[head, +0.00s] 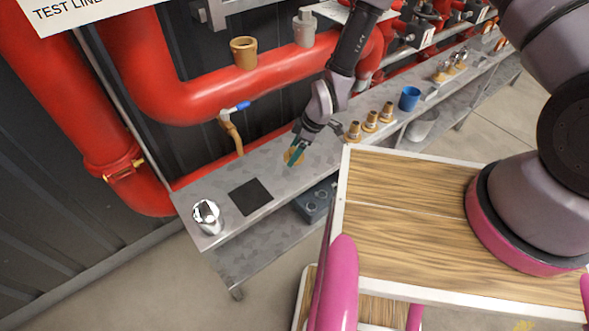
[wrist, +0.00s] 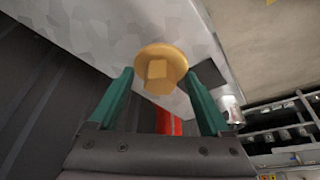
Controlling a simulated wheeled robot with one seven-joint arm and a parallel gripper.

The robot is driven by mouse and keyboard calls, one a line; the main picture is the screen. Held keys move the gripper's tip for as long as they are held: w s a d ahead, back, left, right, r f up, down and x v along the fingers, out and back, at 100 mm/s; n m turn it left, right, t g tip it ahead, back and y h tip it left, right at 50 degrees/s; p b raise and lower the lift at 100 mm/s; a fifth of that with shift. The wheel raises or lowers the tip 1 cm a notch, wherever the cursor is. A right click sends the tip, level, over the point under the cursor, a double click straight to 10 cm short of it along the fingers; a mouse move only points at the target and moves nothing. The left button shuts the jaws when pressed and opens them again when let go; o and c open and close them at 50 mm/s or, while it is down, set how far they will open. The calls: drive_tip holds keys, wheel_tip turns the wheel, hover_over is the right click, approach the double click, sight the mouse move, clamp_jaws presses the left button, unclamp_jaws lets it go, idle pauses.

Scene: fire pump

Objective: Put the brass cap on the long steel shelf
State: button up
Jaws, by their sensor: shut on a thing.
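The brass cap (head: 293,157) is a round golden disc with a hexagonal boss, which faces the camera in the wrist view (wrist: 158,72). My gripper (head: 297,154) has its green fingers closed on the cap's rim; the fingers also show on both sides of it in the wrist view (wrist: 160,76). The long steel shelf (head: 270,179) is a grey mottled metal top running from lower left to upper right. The cap is over its near-left part. I cannot tell whether it touches the surface. The shelf also shows in the wrist view (wrist: 95,25).
A black square mat (head: 251,196) and a shiny metal cup (head: 207,217) are at the shelf's left end. Several brass fittings (head: 370,121) and a blue cup (head: 409,98) stand to the right. Red pipes (head: 200,98) run behind. A wooden-topped cart (head: 400,190) is in front.

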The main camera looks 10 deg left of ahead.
drive_tip(key=shift+f, duration=3.55)
drive_tip(key=shift+f, duration=0.1)
drive_tip(key=o, duration=1.4)
